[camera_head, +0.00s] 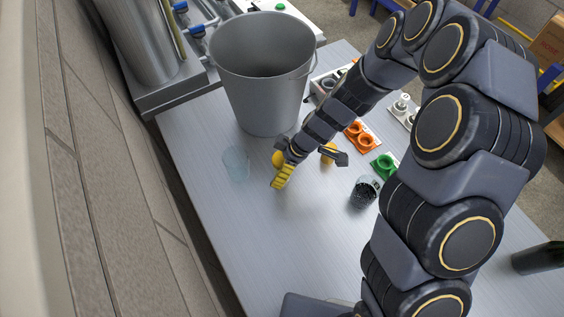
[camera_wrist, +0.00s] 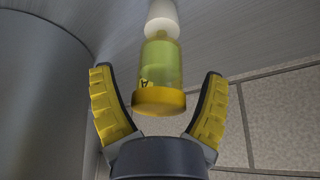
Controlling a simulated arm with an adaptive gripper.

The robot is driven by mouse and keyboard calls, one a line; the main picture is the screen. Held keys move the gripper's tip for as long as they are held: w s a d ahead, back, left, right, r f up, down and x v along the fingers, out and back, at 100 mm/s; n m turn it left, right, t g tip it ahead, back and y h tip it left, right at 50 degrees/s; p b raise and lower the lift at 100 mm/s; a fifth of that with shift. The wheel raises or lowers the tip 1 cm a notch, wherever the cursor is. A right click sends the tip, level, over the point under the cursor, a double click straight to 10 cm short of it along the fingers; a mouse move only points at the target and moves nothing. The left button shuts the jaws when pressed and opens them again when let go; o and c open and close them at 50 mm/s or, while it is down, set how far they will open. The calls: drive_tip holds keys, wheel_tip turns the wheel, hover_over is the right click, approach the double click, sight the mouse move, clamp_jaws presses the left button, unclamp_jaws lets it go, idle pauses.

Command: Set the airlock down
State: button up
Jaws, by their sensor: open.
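My gripper (camera_wrist: 158,74) is open, with one yellow-padded finger on each side of the airlock and visible gaps to both.
A large grey bucket (camera_head: 262,85) stands behind my gripper. A clear glass (camera_head: 236,164) is close to its left. To the right are a dark cup (camera_head: 364,192), a green holder (camera_head: 384,166) and an orange holder (camera_head: 361,138). The front of the table (camera_head: 275,245) is clear.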

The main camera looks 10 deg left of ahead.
drive_tip(key=v, duration=1.2)
drive_tip(key=s+d+r+m+h, duration=0.1)
drive_tip(key=s+d+r+m, duration=0.3)
drive_tip(key=s+d+m, duration=0.1)
drive_tip(key=s+d+r+m+g+h, duration=0.1)
drive_tip(key=s+d+r+m+h, duration=0.1)
drive_tip(key=s+m, duration=0.5)
drive_tip(key=s+d+r+m+h, duration=0.1)
drive_tip(key=s+d+r+m, duration=0.4)
drive_tip(key=s+d+m, duration=0.1)
drive_tip(key=shift+s+d+r+g, duration=0.4)
drive_tip(key=shift+s+d, duration=0.45)
drive_tip(key=shift+s, duration=0.3)
